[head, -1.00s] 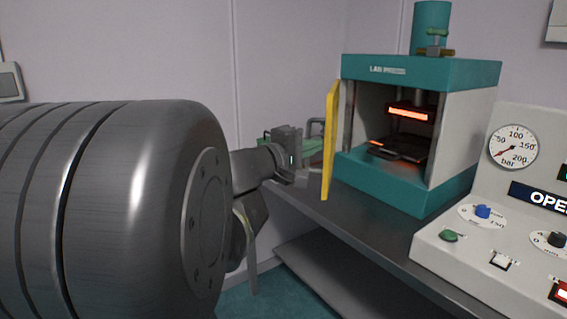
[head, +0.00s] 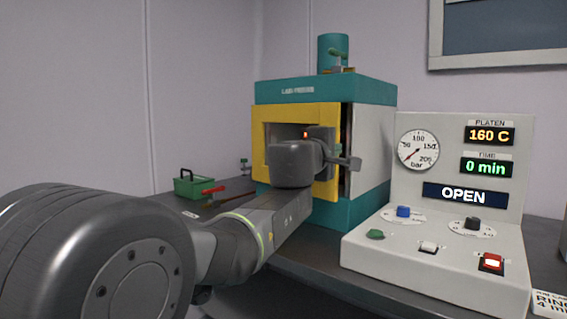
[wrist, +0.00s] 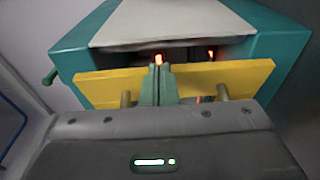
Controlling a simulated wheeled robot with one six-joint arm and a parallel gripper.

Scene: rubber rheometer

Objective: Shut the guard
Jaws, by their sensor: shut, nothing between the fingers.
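The guard is a yellow frame on the front of the teal and white lab press. In the head view the guard (head: 262,112) stands across most of the press front, with a dark gap along its right edge. In the wrist view the guard (wrist: 240,78) crosses as a yellow bar, close to the press body. My gripper (head: 320,140) is in front of the guard's middle, its fingertips hidden there. In the wrist view my gripper (wrist: 159,68) is shut and empty, its fingers overlapping the guard. I cannot tell whether they touch it.
The press (head: 372,150) stands on a dark bench. A control panel (head: 480,245) close on its right reads OPEN, 160 C and 0 min. A green toolbox (head: 193,187) and red-handled tool (head: 213,190) lie to the left. Orange glow shows inside the press.

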